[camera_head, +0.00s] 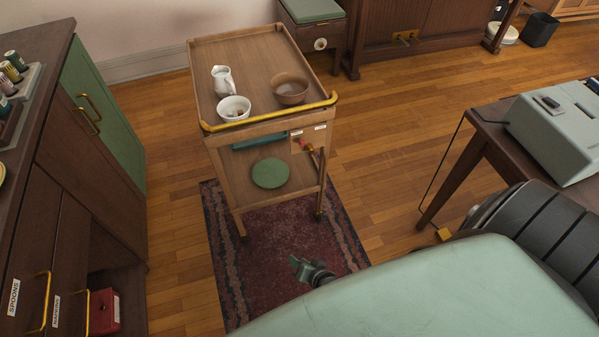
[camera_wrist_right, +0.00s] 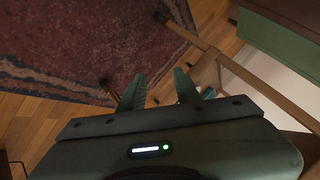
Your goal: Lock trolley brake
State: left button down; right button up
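The wooden trolley (camera_head: 262,60) stands upright, its near legs on the rug. A small red knob (camera_head: 303,141) sits between two white labels on its near end, at the right. A lever-like part (camera_head: 317,155) hangs beside it; I cannot tell whether it is the brake or how it is set. My right gripper (camera_head: 306,268) is in front of the trolley, lower than its bottom shelf in the picture and apart from it. In the right wrist view its green fingers (camera_wrist_right: 161,88) are spread with nothing visible between them. My left gripper is out of view.
A white jug (camera_head: 222,80), a white bowl (camera_head: 234,108) and a brown bowl (camera_head: 290,89) stand on the trolley. A drawer cabinet (camera_head: 70,150) is at left. A table (camera_head: 490,122) with a grey machine (camera_head: 555,130) is at right. Floor right of the trolley is clear.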

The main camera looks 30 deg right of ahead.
jog(key=shift+s+f, duration=0.15)
jog(key=shift+s, duration=0.05)
dwell(0.4)
